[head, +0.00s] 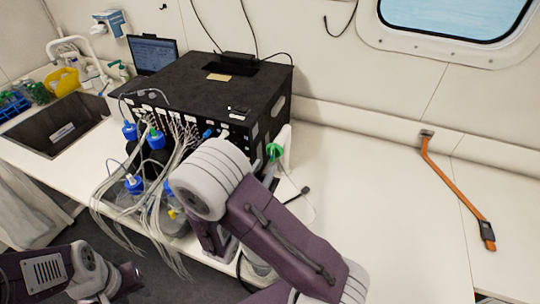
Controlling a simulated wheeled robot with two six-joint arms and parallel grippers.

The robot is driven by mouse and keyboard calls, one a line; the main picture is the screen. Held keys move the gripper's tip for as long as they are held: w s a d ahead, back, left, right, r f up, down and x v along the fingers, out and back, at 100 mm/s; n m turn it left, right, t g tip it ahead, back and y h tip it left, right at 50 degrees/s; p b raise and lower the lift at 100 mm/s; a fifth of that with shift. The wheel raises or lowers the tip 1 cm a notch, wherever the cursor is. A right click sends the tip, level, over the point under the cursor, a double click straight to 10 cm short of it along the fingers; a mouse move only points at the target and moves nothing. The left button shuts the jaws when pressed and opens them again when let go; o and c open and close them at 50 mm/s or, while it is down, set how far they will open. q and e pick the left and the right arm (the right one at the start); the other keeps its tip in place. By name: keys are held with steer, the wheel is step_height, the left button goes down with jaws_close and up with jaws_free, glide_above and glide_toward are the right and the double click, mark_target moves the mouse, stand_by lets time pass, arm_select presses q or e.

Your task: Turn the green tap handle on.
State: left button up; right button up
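Two green parts show. A small green handle (113,64) stands on a thin fitting beside the sink, at the back left. A green rounded part (273,152) shows at the right side of the black incubator box, just behind my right arm. From this view I cannot tell for certain which is the tap handle. My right arm crosses the middle front, and its large white joint covers part of the bottles and tubing. My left arm is low at the bottom left, far from the sink. No fingertips of either gripper can be made out.
The black box (205,90) stands on the white counter, with blue-capped bottles (155,139) and many loose tubes in front.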

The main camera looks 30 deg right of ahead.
mark_target(271, 155)
steer(key=x, duration=0.3)
steer(key=shift+d+r+p, duration=0.15)
steer(key=shift+r+p, duration=0.05)
steer(key=shift+p, duration=0.2)
steer(key=shift+w+d, duration=0.3)
steer(key=shift+d, duration=0.1)
steer(key=shift+w+d+f, duration=0.1)
steer(key=shift+w+d, duration=0.05)
steer(key=shift+w, duration=0.1)
jaws_close()
